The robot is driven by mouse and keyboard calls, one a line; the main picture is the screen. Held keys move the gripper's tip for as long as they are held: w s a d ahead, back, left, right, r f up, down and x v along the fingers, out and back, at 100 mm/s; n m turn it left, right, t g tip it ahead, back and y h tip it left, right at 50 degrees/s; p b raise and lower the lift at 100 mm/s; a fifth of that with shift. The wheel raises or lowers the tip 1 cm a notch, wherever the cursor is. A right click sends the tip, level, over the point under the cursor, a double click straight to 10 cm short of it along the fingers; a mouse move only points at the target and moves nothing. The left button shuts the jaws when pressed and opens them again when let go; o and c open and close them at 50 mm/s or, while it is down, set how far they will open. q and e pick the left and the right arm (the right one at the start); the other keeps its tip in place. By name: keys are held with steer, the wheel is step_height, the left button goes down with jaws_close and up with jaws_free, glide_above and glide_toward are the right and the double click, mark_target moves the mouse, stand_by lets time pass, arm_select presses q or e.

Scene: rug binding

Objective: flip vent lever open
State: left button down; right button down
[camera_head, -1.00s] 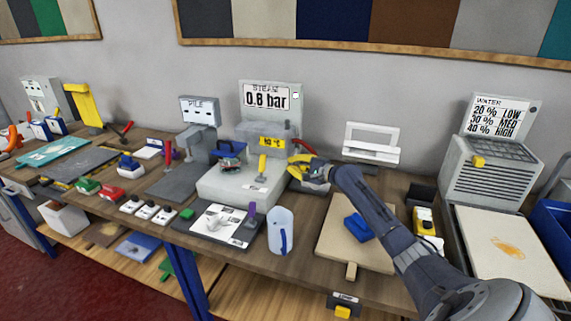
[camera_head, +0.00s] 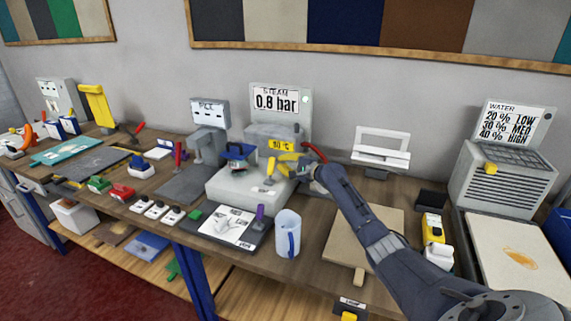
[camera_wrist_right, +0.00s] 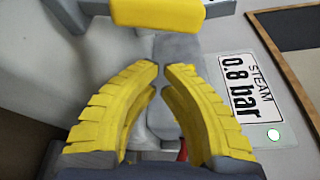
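The steam unit (camera_head: 235,187) is a pale grey block at the back of the bench. My left gripper is out of view.
The "0.8 bar" steam sign (camera_head: 279,102) rises behind the unit, with a green light (camera_wrist_right: 273,134). A blue-handled tool (camera_head: 238,152) sits on the unit's left. A vented water unit (camera_head: 505,180) is at right.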

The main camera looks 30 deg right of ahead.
mark_target(271, 166)
steer(key=shift+s+a+r, duration=0.25)
steer(key=shift+s+a, duration=0.15)
steer(key=shift+a, duration=0.2)
steer(key=shift+s+a+r, duration=0.25)
steer(key=shift+s+a, duration=0.1)
steer(key=shift+a, duration=0.2)
